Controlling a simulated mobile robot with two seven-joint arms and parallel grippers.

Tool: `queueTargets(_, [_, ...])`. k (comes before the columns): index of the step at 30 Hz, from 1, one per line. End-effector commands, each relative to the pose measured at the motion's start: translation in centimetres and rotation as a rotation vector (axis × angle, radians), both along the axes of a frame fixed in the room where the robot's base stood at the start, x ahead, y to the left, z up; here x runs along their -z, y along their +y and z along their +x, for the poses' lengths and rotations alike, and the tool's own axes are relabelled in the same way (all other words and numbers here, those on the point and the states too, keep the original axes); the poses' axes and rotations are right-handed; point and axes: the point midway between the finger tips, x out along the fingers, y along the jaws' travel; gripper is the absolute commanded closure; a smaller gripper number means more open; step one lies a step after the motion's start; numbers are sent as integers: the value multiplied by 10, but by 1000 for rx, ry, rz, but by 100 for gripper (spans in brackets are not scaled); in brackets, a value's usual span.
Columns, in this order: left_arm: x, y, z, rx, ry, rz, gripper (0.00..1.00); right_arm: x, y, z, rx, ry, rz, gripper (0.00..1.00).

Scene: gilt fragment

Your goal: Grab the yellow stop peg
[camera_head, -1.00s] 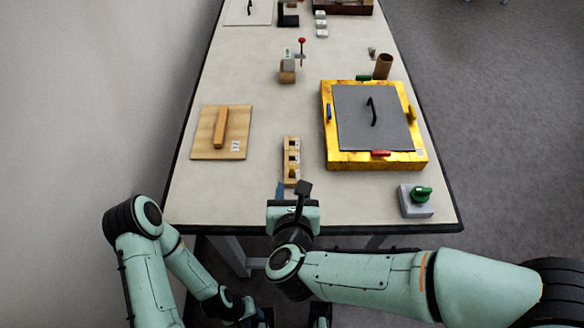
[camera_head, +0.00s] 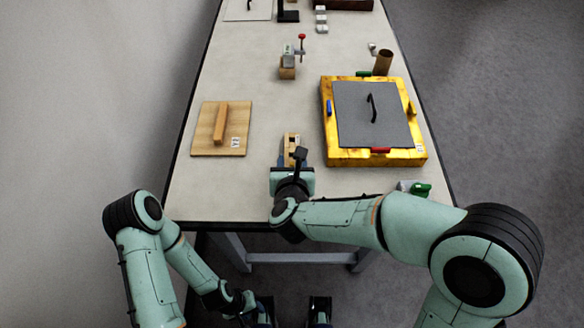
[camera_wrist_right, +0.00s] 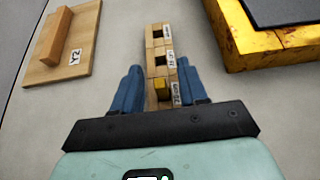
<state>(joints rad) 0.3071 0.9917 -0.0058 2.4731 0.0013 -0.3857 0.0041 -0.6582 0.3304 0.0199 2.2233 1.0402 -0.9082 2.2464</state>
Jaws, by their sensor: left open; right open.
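The yellow peg (camera_wrist_right: 160,86) sits in the nearest slot of a narrow wooden rack (camera_wrist_right: 151,62), as my right wrist view shows. In the head view the rack (camera_head: 291,140) is partly hidden behind my right gripper (camera_head: 290,161), and the peg is hidden. My left gripper (camera_head: 264,308) hangs low in front of the table, partly cut off.
A yellow box (camera_head: 336,158) with a grey handled lid and coloured pieces on its sides stands right of the rack. A wooden board (camera_head: 205,145) with a bar lies left. A green-knobbed device (camera_head: 419,189) is partly behind my right arm. Bare table lies between.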

Motion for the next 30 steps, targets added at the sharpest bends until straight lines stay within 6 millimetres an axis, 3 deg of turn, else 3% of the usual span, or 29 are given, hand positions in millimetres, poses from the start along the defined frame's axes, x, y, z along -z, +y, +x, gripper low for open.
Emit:
queueTargets(1, [0,0,0,0,0,0,57,0,0,0,0,0,0,57])
queueTargets(5, [0,0,0,0,0,0,57,0,0,0,0,0,0,100])
queueTargets(20, [-1,0,0,0,0,0,57,-5,0,0,1,-1,2,100])
queueTargets(26, [-6,0,2,0,-2,0,57,-29,0,0,1,-5,4,100])
queueTargets(30, [-14,0,4,0,-5,-1,57,-62,0,0,2,-7,7,100])
